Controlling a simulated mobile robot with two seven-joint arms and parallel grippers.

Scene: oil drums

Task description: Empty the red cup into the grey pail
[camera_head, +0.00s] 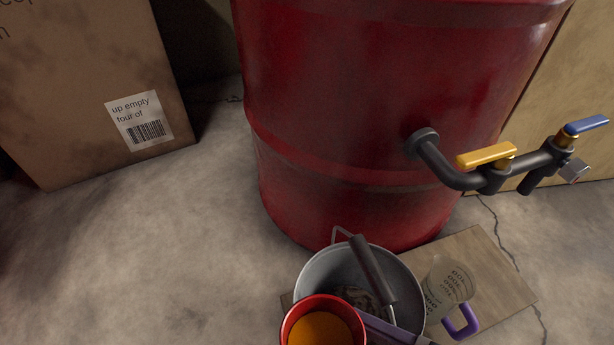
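The red cup (289,325) is at the bottom edge of the head view, cut off by the frame. It holds an orange content (319,329) and looks upright. It overlaps the near left rim of the grey pail (322,272); I cannot tell whether it touches the pail. A purple bar (388,329), perhaps the cup's handle, runs right from the cup to the bottom edge. The pail stands on a flat board, with its dark-gripped bail (371,270) across the opening. Its inside is partly hidden, with something mottled at the bottom. Neither gripper is clearly visible.
A clear measuring jug (447,287) with a purple handle stands right of the pail on the board (484,262). A large red drum (350,120) stands behind, its pipe and yellow-levered tap (486,155) projecting right. A cardboard box (80,90) is at left. Floor at left is clear.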

